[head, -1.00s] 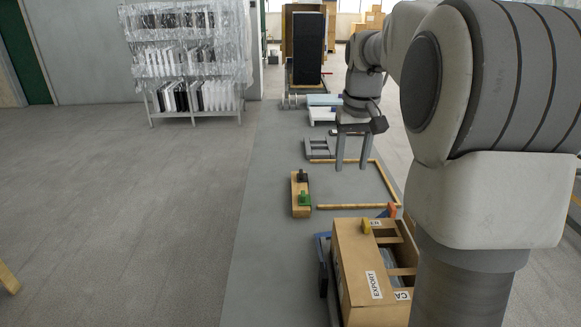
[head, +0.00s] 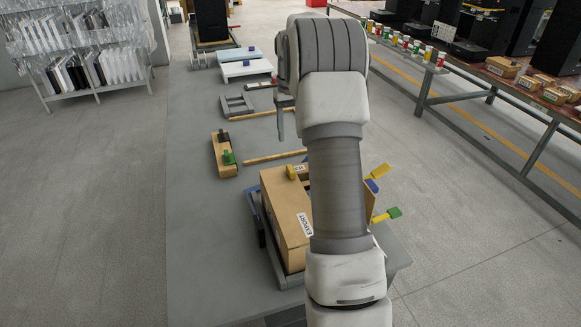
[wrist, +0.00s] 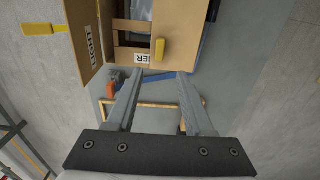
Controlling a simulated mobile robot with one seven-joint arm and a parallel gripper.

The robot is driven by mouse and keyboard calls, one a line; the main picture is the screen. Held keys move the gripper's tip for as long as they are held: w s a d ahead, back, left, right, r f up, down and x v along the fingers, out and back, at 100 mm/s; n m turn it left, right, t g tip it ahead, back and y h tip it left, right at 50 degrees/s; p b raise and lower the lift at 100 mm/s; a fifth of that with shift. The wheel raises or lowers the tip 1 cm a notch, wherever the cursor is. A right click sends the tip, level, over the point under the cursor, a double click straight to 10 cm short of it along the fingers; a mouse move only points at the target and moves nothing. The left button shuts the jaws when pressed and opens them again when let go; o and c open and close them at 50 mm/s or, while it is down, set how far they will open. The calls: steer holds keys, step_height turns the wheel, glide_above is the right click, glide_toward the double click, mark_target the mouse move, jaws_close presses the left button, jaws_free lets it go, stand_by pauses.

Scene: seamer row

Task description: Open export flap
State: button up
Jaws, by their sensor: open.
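The cardboard carton (head: 283,225) stands on the bench, with an EXPORT label (head: 305,224) on its tan panel beside my arm. In the wrist view the carton (wrist: 182,38) is at the top, with a dark gap in it, and a panel marked LIGHT (wrist: 95,47) at its left. A yellow tab (wrist: 160,48) sits on a panel there; a yellow tab (head: 292,172) also shows in the head view. My gripper (wrist: 160,75) is open and empty, its tips apart just short of the carton in the picture. In the head view my arm hides most of the gripper and the carton's right part.
Yellow and green tabs (head: 387,214) stick out right of my arm. A wooden block with green and black pieces (head: 223,155) lies on the bench (head: 195,230) behind the carton. A rack (head: 85,55) stands at far left, a long table (head: 480,75) at right.

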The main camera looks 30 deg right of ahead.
mark_target(291, 168)
step_height(291, 168, down, 13)
steer(key=shift+r, duration=0.2)
jaws_close()
stand_by(0.3)
stand_by(1.2)
